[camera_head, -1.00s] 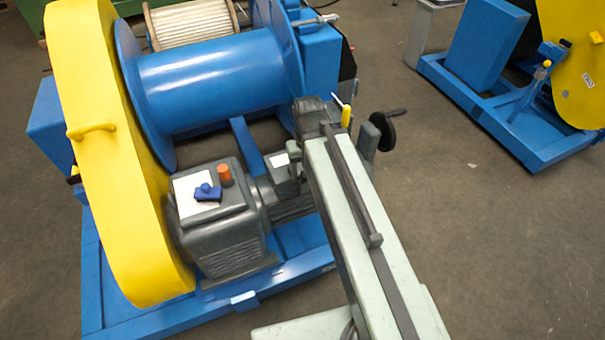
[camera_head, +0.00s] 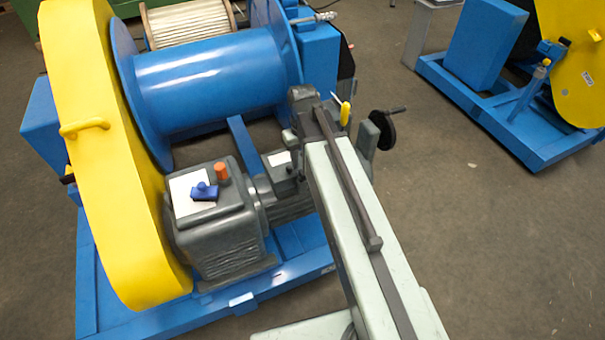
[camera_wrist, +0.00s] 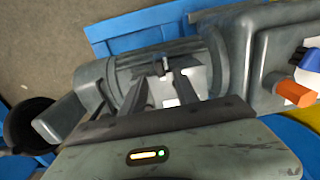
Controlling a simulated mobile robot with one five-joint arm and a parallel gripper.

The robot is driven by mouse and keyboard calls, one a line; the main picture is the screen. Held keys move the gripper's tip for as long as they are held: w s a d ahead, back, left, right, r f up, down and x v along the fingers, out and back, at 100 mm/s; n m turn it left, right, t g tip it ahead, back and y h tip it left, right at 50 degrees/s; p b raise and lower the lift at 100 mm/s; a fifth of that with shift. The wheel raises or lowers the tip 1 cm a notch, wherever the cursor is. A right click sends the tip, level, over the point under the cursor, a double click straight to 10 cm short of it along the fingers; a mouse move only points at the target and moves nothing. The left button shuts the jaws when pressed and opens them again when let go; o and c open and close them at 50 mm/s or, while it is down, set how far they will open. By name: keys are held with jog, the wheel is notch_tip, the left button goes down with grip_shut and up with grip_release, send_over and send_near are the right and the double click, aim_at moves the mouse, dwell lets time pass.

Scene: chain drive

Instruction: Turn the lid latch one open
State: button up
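In the wrist view, the two dark fingers of my gripper (camera_wrist: 162,92) are apart, with nothing between their tips. Just beyond the tips is a small dark latch-like piece with a light end (camera_wrist: 164,66), which I take for the lid latch. It lies by a pale label on the motor's small grey box (camera_wrist: 196,82). I cannot tell whether a finger touches it. In the head view, the box (camera_head: 281,168) sits beside the grey gear housing, just below the end of my arm. The latch cannot be made out there.
The grey gear housing (camera_head: 212,225) carries a blue knob (camera_head: 203,191) and an orange cap (camera_head: 222,172). A yellow chain guard (camera_head: 105,170) and blue drum (camera_head: 210,85) stand left and behind. A black handwheel (camera_head: 388,128) is right of the arm's end.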

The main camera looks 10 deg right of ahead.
aim_at(302, 173)
notch_tip(302, 173, down, 6)
jog(key=b, duration=0.4)
jog(key=shift+r, duration=0.35)
grip_shut()
